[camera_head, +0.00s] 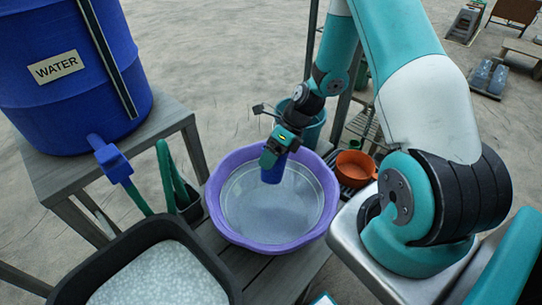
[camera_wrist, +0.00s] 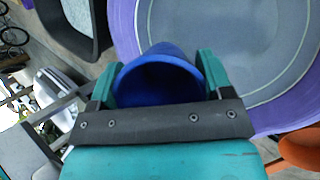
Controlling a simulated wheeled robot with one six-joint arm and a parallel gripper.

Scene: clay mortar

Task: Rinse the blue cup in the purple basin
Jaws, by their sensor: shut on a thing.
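The blue cup (camera_head: 273,173) is held by my gripper (camera_head: 275,158) over the purple basin (camera_head: 226,226). In the wrist view the cup (camera_wrist: 160,57) sits between the two green fingers of my gripper (camera_wrist: 158,75), with its dark open mouth toward the camera. The basin (camera_wrist: 124,30) holds what looks like clear water and its grey floor shows.
A blue barrel (camera_head: 68,75) labelled WATER stands on a wooden table (camera_head: 165,118) at left, its spout (camera_head: 110,160) facing the basin side. A black tub (camera_head: 150,232) with pale contents is at lower left. An orange pot (camera_head: 355,168) stands right of the basin, a teal bucket (camera_head: 312,130) behind.

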